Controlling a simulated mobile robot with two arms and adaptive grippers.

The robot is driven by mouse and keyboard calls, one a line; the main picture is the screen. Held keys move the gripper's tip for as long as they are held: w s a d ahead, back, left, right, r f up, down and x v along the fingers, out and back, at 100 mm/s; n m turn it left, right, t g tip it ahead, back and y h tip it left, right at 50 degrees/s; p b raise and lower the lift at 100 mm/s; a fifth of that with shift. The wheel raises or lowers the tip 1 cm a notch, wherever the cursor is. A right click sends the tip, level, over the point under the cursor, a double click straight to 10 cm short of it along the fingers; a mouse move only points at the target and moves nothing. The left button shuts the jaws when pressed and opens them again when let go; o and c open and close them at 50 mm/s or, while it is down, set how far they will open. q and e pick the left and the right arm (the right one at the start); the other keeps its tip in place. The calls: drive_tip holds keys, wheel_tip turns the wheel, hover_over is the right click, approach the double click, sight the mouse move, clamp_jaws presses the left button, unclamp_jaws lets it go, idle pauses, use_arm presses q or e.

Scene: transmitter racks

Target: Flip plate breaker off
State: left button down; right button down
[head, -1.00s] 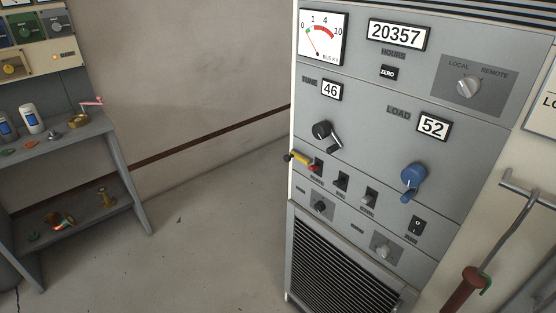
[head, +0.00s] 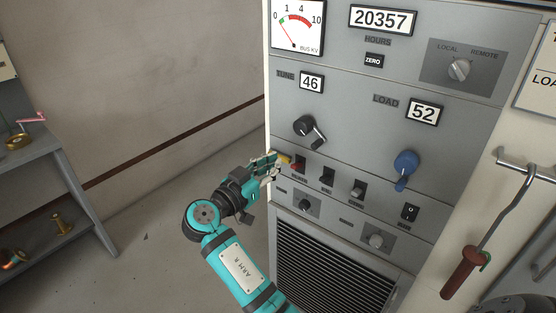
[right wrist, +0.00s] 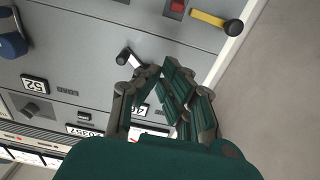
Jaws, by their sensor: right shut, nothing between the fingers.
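A row of small breaker switches runs across the rack's front; their labels are too small to read, so I cannot tell which is the plate breaker. The leftmost is a red switch (head: 298,167) with a yellow bar (head: 284,159) beside it; in the right wrist view the red switch (right wrist: 177,8) and the black-knobbed yellow bar (right wrist: 214,22) are at the top. Right of it are a dark switch (head: 328,176) and a grey-tipped switch (head: 358,190). My right gripper (head: 271,167) is shut and empty, close to the yellow bar and partly covering it; contact is unclear. My left gripper is out of view.
Above the switches are a black crank (head: 306,127) and a blue knob (head: 405,163). A rocker switch (head: 410,212) is at the right. A red-handled hook (head: 463,272) hangs right of the rack. A shelf (head: 62,160) stands left, with free floor between.

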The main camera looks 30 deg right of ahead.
drive_tip(key=shift+d, duration=0.15)
drive_tip(key=shift+d, duration=0.1)
drive_tip(key=p, duration=0.4)
hover_over(296, 166)
drive_tip(key=shift+s+a+r, duration=0.1)
drive_tip(key=shift+a+r, duration=0.2)
wheel_tip(296, 166, down, 3)
drive_tip(key=shift+a+f+p, duration=0.1)
drive_tip(key=shift+p, duration=0.4)
drive_tip(key=shift+a+f, duration=0.2)
drive_tip(key=shift+f, duration=0.35)
